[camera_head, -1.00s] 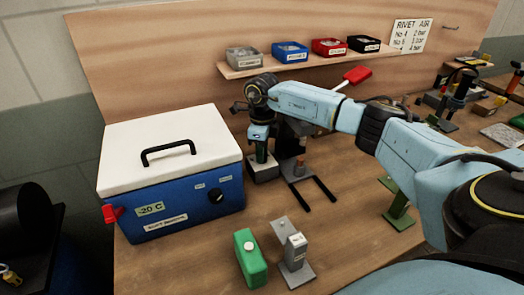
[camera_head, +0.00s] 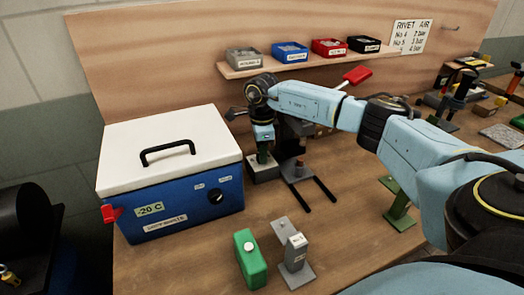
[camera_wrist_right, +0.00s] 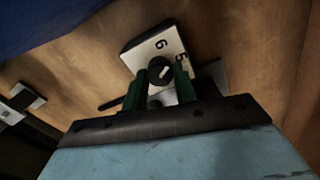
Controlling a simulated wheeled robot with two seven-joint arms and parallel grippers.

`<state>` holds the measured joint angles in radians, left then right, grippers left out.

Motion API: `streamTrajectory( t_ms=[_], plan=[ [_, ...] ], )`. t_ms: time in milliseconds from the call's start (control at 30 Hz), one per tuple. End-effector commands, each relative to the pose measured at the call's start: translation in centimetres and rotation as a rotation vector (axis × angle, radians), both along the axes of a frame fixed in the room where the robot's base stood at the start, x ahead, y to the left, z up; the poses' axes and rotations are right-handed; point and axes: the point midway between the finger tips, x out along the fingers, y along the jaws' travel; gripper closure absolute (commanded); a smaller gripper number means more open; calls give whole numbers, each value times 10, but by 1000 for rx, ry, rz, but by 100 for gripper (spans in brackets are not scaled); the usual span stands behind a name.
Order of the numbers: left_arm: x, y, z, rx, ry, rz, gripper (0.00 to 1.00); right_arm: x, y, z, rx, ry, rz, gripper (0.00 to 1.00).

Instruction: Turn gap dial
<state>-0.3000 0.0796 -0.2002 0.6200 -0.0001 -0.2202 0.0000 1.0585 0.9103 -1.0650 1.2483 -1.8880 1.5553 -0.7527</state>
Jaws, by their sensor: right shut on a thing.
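The gap dial is a small black knob (camera_wrist_right: 162,73) with a pale pointer line, on a white plate (camera_wrist_right: 143,57) printed with 6 and 5. The pointer slants towards the upper right. In the head view its grey block (camera_head: 265,176) stands on the bench right of the blue cooler, its top mostly hidden by my gripper. My right gripper (camera_wrist_right: 161,78) points down at the block, with a green finger on either side of the knob, shut on it. It also shows in the head view (camera_head: 263,157). My left gripper is not in view.
The blue cooler (camera_head: 190,205) with a white lid stands close at left. A grey stand (camera_head: 297,172) with two dark prongs is close at right. A green block (camera_head: 250,262) and a grey device (camera_head: 295,258) stand in front. A bin shelf (camera_head: 240,68) runs behind.

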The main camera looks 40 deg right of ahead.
Motion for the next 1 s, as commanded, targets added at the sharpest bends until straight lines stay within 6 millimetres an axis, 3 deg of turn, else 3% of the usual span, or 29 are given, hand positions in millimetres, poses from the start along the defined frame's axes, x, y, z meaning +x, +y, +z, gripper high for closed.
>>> streamTrajectory(
  t_ms=[200,233,400,767,1000],
  plan=[
    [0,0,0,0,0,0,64,1,0,1,0,-4,-2,95],
    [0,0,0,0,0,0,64,1,0,1,0,-4,-2,69],
    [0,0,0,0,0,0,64,1,0,1,0,-2,-2,50],
    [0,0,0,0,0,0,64,1,0,7,0,-4,-2,50],
    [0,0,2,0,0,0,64,1,0,53,1,-6,-1,50]
  ],
)
